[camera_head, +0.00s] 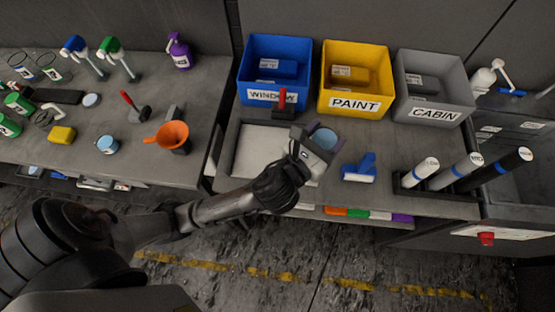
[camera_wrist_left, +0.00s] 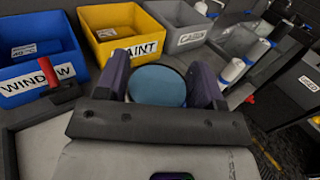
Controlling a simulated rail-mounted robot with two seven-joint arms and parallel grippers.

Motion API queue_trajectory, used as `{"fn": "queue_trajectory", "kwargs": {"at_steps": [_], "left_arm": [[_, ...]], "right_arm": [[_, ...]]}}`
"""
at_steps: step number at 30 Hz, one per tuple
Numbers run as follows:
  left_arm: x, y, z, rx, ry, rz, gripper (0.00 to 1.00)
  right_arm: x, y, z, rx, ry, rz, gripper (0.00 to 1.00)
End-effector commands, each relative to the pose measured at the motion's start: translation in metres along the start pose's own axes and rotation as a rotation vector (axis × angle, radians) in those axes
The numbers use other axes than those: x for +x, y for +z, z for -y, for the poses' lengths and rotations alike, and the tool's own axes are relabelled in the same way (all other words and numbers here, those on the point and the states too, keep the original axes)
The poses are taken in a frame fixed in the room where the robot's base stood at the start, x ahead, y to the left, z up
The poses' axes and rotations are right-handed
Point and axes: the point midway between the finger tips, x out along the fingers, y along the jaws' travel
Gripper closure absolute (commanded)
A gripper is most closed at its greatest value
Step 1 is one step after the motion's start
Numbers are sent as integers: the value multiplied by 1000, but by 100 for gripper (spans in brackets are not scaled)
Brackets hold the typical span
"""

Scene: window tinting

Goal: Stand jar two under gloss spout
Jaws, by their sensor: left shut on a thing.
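A jar with a round blue top (camera_head: 323,138) is held over the middle bench. My left gripper (camera_head: 314,149) is shut on it. In the left wrist view the jar's blue top (camera_wrist_left: 158,86) sits between the two fingers (camera_wrist_left: 158,92), and its lower part is hidden. A similar small blue-topped jar (camera_head: 108,145) stands on the left bench. I see no readable label on either jar. A white pump bottle with a spout (camera_head: 485,80) stands at the far right; I cannot tell whether it is the gloss spout. My right gripper is not in view.
Blue WINDOW (camera_head: 245,90), yellow PAINT (camera_head: 327,92) and grey CABIN (camera_head: 405,95) bins line the back. An orange funnel (camera_head: 172,134) is on the left bench.

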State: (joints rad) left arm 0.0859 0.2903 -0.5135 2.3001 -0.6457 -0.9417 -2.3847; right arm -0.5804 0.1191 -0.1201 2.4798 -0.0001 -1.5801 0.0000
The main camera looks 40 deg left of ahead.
Motion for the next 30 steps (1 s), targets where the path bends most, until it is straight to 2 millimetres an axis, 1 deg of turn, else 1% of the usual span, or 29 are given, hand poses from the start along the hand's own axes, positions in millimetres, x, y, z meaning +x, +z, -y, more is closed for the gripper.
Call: {"fn": "queue_trajectory", "kwargs": {"at_steps": [1, 3, 9, 12, 14, 15, 17, 23, 26, 30], "left_arm": [[0, -28, 2, -2, 10, -1, 67], [0, -46, 4, -2, 28, 0, 67], [0, -91, 7, -3, 95, -1, 67], [0, -107, 7, -3, 139, 0, 67], [1, -115, 6, -4, 175, -1, 67], [2, -114, 4, -5, 208, -1, 67], [3, -106, -2, -5, 262, 1, 67], [1, -103, -25, -1, 387, 1, 67], [0, -110, -40, 3, 411, 0, 67], [-1, -128, -68, 5, 413, 0, 67]], "right_arm": [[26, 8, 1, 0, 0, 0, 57], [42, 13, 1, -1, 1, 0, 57], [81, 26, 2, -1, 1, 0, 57], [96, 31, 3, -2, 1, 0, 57], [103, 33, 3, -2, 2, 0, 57], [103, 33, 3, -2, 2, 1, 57], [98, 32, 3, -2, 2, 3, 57], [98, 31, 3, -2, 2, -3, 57], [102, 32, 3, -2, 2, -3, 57], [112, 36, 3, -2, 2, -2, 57]]}}
